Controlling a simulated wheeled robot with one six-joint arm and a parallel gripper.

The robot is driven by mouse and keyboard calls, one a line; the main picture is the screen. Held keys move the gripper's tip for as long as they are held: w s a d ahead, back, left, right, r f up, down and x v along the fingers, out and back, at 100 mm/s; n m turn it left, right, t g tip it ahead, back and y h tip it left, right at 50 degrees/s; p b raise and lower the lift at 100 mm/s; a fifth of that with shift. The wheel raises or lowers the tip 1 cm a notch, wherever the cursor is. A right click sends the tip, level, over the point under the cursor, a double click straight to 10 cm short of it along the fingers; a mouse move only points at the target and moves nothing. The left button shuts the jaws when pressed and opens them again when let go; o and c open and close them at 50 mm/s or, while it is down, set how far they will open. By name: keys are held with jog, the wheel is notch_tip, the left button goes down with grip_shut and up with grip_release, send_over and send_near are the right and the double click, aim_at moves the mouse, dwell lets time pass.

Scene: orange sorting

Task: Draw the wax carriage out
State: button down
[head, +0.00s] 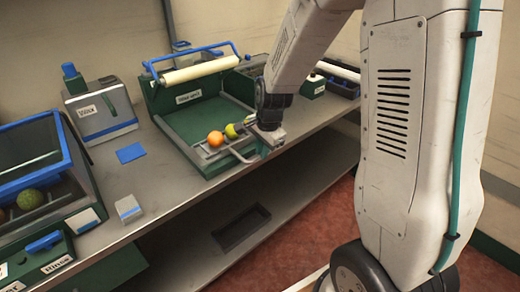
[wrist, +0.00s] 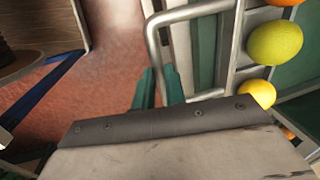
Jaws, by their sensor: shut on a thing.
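The green wax unit (head: 188,97) stands on the bench with a cream roller (head: 200,70) under a blue bar. Its grey carriage (head: 195,138) lies at the front, carrying an orange (head: 215,138) and yellow-green fruit (head: 231,131). In the wrist view a green-yellow fruit (wrist: 275,43) and a yellow one (wrist: 257,93) sit in carriage slots. A bent metal handle (wrist: 152,42) projects from the carriage front. My gripper (wrist: 158,88) is shut on the handle, its teal fingers close to the bar; the exact contact is partly hidden. In the head view my gripper (head: 268,145) is at the carriage's front right.
Left of the unit are a grey box labelled Wax (head: 100,110), a blue pad (head: 130,153) and a small grey-blue block (head: 128,208). A rinse unit (head: 50,255) with fruit stands at far left. A dark tray (head: 241,227) lies on the lower shelf. Red floor is open before the bench.

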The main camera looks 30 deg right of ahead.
jog(key=shift+s+f, duration=0.1)
jog(key=shift+s, duration=0.15)
jog(key=c, duration=1.5)
grip_release()
jog(key=shift+d, duration=0.2)
jog(key=shift+o, duration=0.2)
jog(key=shift+a, duration=0.1)
notch_tip(320, 180, up, 8)
jog(key=s, duration=0.1)
jog(key=shift+s, duration=0.2)
jog(key=shift+f, duration=0.1)
